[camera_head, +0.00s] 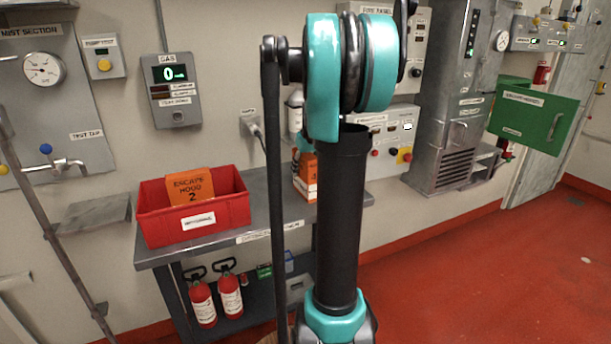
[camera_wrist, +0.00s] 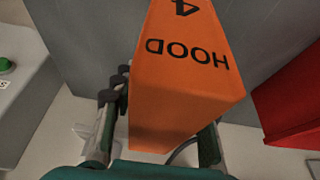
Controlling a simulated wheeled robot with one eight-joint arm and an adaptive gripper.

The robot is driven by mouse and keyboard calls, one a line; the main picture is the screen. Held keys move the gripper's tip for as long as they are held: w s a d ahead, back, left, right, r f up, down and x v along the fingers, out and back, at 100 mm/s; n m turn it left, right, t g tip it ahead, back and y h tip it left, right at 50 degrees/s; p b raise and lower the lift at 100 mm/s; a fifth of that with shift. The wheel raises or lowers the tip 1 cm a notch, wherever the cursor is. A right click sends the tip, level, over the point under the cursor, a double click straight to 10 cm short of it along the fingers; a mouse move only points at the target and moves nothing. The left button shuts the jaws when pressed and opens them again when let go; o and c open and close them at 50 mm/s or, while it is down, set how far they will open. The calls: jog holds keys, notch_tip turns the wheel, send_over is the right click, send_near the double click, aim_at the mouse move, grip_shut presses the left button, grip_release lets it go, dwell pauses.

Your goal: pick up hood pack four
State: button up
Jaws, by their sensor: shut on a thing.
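Hood pack four (camera_wrist: 190,85) is an orange box with black lettering "HOOD" and "4", upside down in the wrist view. My gripper (camera_wrist: 165,115) is shut on it, with dark fingers on both sides; the right finger is mostly hidden behind the pack. In the head view my arm hides the gripper. An orange and white box (camera_head: 306,175) shows partly beside my arm there; I cannot tell whether it is the held pack.
A red bin (camera_head: 155,222) holding an orange "Escape Hood 2" pack (camera_head: 190,188) stands on the grey bench (camera_head: 262,215). The bin's red side also shows in the wrist view (camera_wrist: 290,100).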

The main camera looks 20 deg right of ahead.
grip_shut()
jog(key=shift+r, duration=0.1)
